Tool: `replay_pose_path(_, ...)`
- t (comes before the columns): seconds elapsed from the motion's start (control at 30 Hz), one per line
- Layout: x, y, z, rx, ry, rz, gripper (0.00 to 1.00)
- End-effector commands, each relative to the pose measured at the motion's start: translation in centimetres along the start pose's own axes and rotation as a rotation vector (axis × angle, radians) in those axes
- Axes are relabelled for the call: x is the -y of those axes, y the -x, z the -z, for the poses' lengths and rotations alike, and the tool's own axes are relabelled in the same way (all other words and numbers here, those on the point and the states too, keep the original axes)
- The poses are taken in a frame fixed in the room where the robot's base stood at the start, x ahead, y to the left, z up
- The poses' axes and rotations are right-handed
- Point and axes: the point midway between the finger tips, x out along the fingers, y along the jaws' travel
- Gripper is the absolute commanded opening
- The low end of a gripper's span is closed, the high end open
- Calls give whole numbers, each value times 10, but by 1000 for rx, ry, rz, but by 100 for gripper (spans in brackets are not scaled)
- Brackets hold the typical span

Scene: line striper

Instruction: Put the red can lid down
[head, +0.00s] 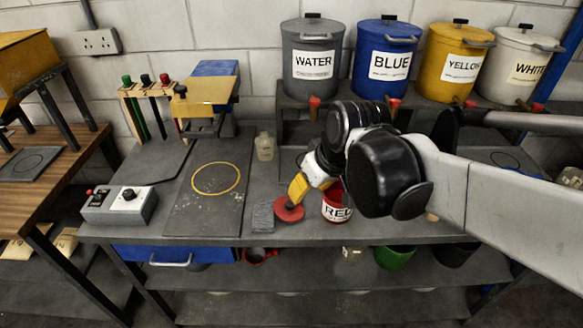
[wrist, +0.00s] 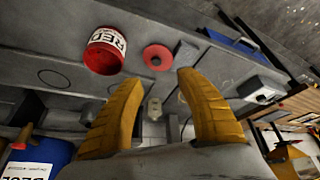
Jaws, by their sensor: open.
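The red can lid (head: 289,209), a flat disc with a small dark centre, appears to lie on the grey bench near its front edge. It also shows in the wrist view (wrist: 150,51), beyond my fingertips. The red can (head: 335,210), labelled RED, stands just right of it in the head view, and left of it in the wrist view (wrist: 103,57). My gripper (wrist: 160,80) is open and empty, its two yellow fingers wide apart. In the head view its finger (head: 298,187) is just above the lid; contact cannot be told there.
A small grey block (head: 263,217) lies just left of the lid. A bottle (head: 264,147) stands behind. A dark plate with a yellow ring (head: 216,215) and a control box (head: 120,205) are further left. Lidded buckets, such as the blue one (head: 382,88), line the back shelf.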

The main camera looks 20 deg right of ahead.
Motion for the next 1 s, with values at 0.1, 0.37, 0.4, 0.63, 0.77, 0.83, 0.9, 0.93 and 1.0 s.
replay_pose_path(0.1, 14, 23, -30, -58, -87, -43, 44)
replay_pose_path(0.37, 25, 40, -67, -146, -211, -87, 44)
replay_pose_path(0.4, 25, 40, -69, -151, -217, -89, 44)
replay_pose_path(0.63, 25, 41, -70, -157, -226, -91, 44)
replay_pose_path(0.77, 25, 40, -70, -157, -225, -90, 44)
replay_pose_path(0.83, 25, 40, -70, -157, -225, -90, 44)
replay_pose_path(0.9, 25, 40, -70, -156, -224, -90, 44)
replay_pose_path(0.93, 25, 40, -70, -156, -224, -90, 44)
replay_pose_path(1.0, 25, 40, -70, -156, -224, -90, 44)
